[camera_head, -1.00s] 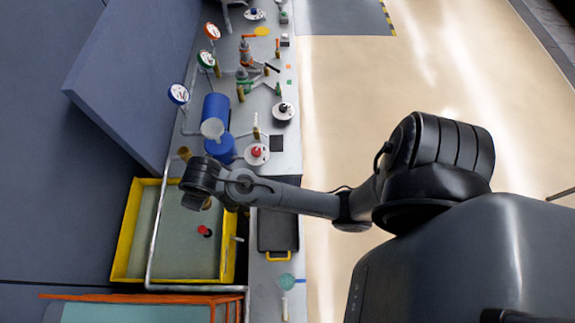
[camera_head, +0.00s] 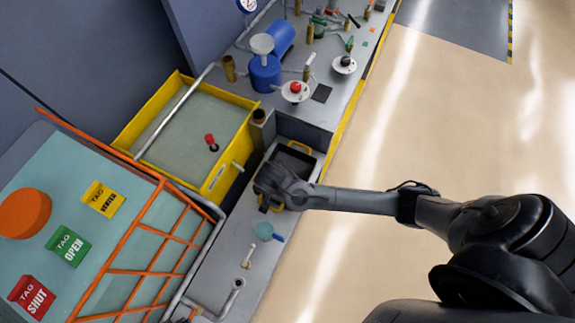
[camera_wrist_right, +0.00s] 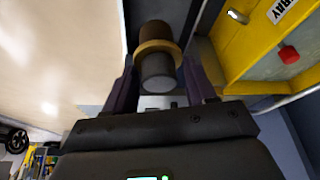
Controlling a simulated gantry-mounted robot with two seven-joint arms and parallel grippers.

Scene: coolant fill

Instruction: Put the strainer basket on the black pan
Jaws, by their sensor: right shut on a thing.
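The black pan (camera_head: 293,160) lies on the grey bench in the head view, with yellow handles at its ends. My right wrist covers its near-left part. My right gripper (camera_wrist_right: 162,88) is shut on the strainer basket (camera_wrist_right: 158,68), a brown cylinder with a brass collar and a grey end face, seen between the fingers in the wrist view. In the head view the basket and fingertips are hidden under my wrist, so I cannot tell whether the basket touches the pan. My left gripper is not in view.
A brass cylinder with a dark open top (camera_head: 259,117) stands just beyond the pan. The yellow-rimmed tray (camera_head: 207,186) is to the left. A teal round-headed tool (camera_head: 264,231) lies on the bench nearer me. A blue container (camera_head: 264,75) stands farther back.

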